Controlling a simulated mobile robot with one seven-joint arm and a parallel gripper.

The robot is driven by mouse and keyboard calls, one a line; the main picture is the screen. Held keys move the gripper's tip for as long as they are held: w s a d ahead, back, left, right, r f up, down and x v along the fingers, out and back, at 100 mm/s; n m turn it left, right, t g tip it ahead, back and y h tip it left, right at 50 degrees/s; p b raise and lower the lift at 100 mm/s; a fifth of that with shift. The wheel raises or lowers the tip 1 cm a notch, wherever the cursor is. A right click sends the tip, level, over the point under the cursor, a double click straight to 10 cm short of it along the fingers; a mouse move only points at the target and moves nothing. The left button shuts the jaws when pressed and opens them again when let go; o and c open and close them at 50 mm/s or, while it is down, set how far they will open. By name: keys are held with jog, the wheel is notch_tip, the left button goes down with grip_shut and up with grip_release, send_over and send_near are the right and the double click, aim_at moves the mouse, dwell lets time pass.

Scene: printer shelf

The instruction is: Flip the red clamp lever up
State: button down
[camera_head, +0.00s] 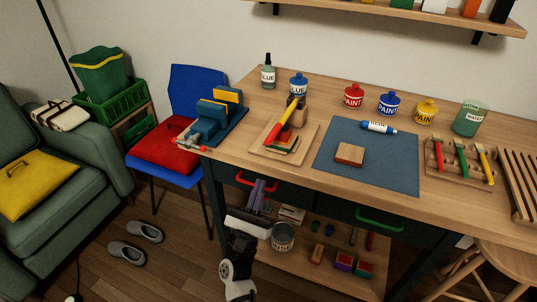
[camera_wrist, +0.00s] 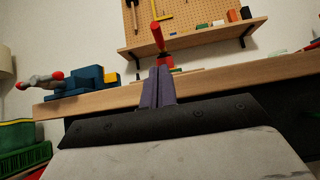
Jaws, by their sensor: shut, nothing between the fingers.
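The red clamp lever (camera_head: 281,130) slants over a small stack of coloured sheets on a wooden board (camera_head: 262,146), with a yellow part near its upper end. A wooden block stands behind it. In the wrist view, red parts of the clamp (camera_wrist: 163,42) show above the table edge, just beyond my fingertips. My gripper (camera_head: 259,186), with purple fingers, is shut and empty. It is in front of the table, below the tabletop and apart from the lever. Its fingers also show in the wrist view (camera_wrist: 158,75). The clamp's lower part is hidden there.
The table's front edge (camera_wrist: 100,101) lies between my gripper and the clamp. A blue vise (camera_head: 212,124) stands left of the board. A blue mat (camera_head: 390,170) with a wooden block lies to the right.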

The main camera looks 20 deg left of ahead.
jog(key=p+x, duration=0.4)
jog(key=x, duration=0.5)
jog(key=shift+s, duration=0.15)
jog(key=shift+w+r, duration=0.35)
jog(key=shift+w, duration=0.1)
jog(key=shift+w+r+p, duration=0.1)
jog(key=shift+r+p, duration=0.05)
jog(key=shift+p, duration=0.15)
